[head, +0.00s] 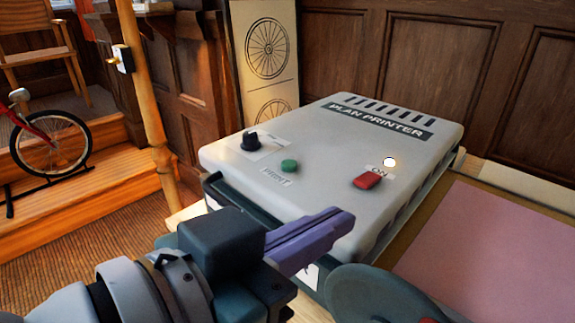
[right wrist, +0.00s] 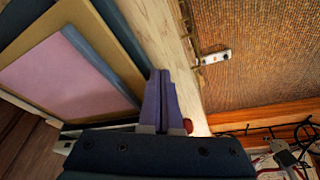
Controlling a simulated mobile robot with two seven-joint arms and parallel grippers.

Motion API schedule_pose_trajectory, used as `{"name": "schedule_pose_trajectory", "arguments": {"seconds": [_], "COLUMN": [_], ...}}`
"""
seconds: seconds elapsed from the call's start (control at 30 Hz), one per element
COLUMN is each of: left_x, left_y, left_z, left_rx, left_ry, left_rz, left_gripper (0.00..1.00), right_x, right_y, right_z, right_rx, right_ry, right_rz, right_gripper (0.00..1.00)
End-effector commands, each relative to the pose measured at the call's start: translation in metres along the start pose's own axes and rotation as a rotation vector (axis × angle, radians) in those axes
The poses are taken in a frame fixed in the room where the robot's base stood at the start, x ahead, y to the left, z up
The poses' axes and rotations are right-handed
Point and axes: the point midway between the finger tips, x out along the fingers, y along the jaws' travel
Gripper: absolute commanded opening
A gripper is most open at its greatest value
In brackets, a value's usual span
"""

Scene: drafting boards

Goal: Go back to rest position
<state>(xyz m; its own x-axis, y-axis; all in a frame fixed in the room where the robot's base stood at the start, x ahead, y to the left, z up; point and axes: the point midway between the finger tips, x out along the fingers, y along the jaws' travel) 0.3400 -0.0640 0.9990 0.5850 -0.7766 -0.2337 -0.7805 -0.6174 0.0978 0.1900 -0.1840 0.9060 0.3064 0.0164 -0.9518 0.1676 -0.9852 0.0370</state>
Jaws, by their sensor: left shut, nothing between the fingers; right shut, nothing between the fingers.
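My left gripper (head: 315,236) shows in the head view in front of the plan printer (head: 330,150). Its purple fingers are together with nothing between them, and they overlap the printer's near side in the picture; I cannot tell whether they touch it. The printer is a pale grey box with a black knob (head: 250,141), a green print button (head: 289,166) and a red switch (head: 367,180) marked ON. A small light (head: 389,162) by the switch glows. In the right wrist view, my right gripper (right wrist: 160,74) is shut and empty, its purple fingers side by side.
A pink sheet (head: 490,250) lies on a board right of the printer; a pink sheet also shows in the right wrist view (right wrist: 65,75). A wooden post (head: 140,90) stands left of the printer. A bicycle wheel (head: 48,145) and chair (head: 40,45) are at the far left.

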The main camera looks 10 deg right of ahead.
Motion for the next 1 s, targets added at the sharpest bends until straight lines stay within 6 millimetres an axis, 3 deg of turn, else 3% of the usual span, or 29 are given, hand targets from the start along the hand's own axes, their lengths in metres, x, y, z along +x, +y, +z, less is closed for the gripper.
{"name": "schedule_pose_trajectory", "arguments": {"seconds": [0.13,0.27,0.37,0.5,0.7,1.0], "left_x": [-0.014,-0.046,-0.096,-0.185,-0.302,-0.321], "left_y": [0.000,-0.011,-0.029,-0.043,-0.028,-0.020], "left_z": [-0.010,-0.025,-0.023,-0.003,0.014,-0.101], "left_rx": [-0.016,-0.074,-0.150,-0.274,-0.442,-0.426], "left_ry": [-0.033,-0.171,-0.356,-0.640,-0.971,-0.952], "left_rz": [-0.030,-0.146,-0.291,-0.481,-0.666,-0.652], "left_gripper": [0.00,0.00,0.00,0.00,0.00,0.00], "right_x": [-0.014,-0.049,-0.080,-0.112,-0.141,-0.252], "right_y": [0.001,0.002,0.003,0.004,0.004,0.008], "right_z": [-0.004,-0.015,-0.025,-0.036,-0.045,-0.080], "right_rx": [0.000,0.001,0.002,0.003,0.005,0.006], "right_ry": [-0.002,-0.003,-0.002,0.000,0.000,-0.001], "right_rz": [0.000,0.000,-0.001,-0.002,-0.004,-0.005], "right_gripper": [0.00,0.00,0.00,0.00,0.00,0.00]}}
